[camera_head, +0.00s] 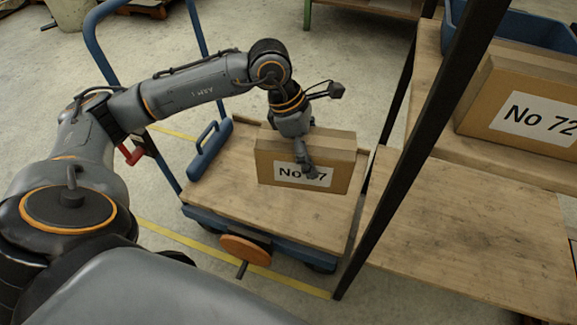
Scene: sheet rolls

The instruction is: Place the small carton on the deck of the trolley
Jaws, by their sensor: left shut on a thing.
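The small carton (340,177) is a brown box with a white label, partly covered by a finger, reading "No" and ending in 7. My left gripper (306,166) is shut on it, with a finger across its front face. The carton is upright over the right-hand part of the trolley's wooden deck (240,200); I cannot tell whether its base touches the boards. The trolley has a blue frame and a blue push handle (198,30) at the back left. My right gripper is not in view.
A shelf rack with a dark post (425,130) stands close to the trolley's right side. Its lower board (470,235) is bare. A larger carton marked "No 72" (505,85) and a blue bin (530,22) stand higher up. The deck's front left is clear.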

